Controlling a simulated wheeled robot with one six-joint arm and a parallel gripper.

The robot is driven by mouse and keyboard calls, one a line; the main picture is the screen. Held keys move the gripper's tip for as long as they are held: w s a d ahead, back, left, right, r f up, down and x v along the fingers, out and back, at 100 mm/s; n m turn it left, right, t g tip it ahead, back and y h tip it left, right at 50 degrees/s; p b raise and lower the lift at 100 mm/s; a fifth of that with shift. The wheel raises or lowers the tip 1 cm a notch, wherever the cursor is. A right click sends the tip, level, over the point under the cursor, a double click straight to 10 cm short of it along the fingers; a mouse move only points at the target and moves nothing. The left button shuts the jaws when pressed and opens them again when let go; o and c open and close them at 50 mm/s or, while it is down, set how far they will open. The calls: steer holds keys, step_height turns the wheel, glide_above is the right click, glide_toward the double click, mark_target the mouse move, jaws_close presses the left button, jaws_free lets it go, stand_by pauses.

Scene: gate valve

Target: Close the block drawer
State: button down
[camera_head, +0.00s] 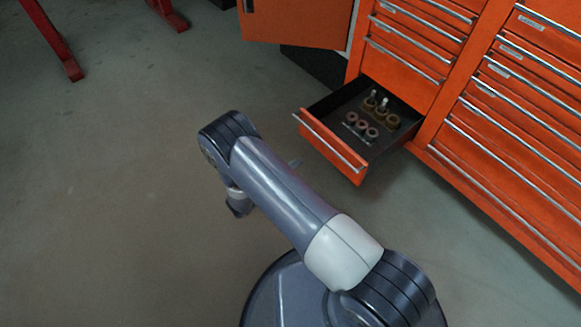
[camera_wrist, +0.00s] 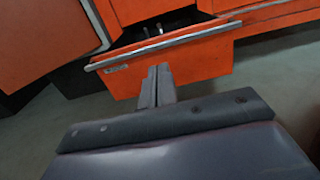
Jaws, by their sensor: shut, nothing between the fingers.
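The block drawer (camera_head: 330,147) is the open bottom drawer of the orange cabinet. It is pulled well out and holds several small brown rings and pale pegs on its dark floor. Its orange front with a silver handle bar also shows in the wrist view (camera_wrist: 185,65). My gripper (camera_wrist: 157,72) is shut and empty, its fingertips pointing at the drawer front below the handle. Whether they touch the front I cannot tell.
The orange cabinet (camera_head: 415,68) has several shut drawers above and to the right. An open orange door (camera_head: 297,22) hangs left of the block drawer. Red legs (camera_head: 52,38) stand at the upper left. The grey floor (camera_head: 110,190) at left is clear.

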mark_target(325, 144)
steer(key=b+x, duration=0.2)
steer(key=x, duration=0.7)
steer(key=shift+w+d, duration=0.2)
steer(key=shift+d, duration=0.15)
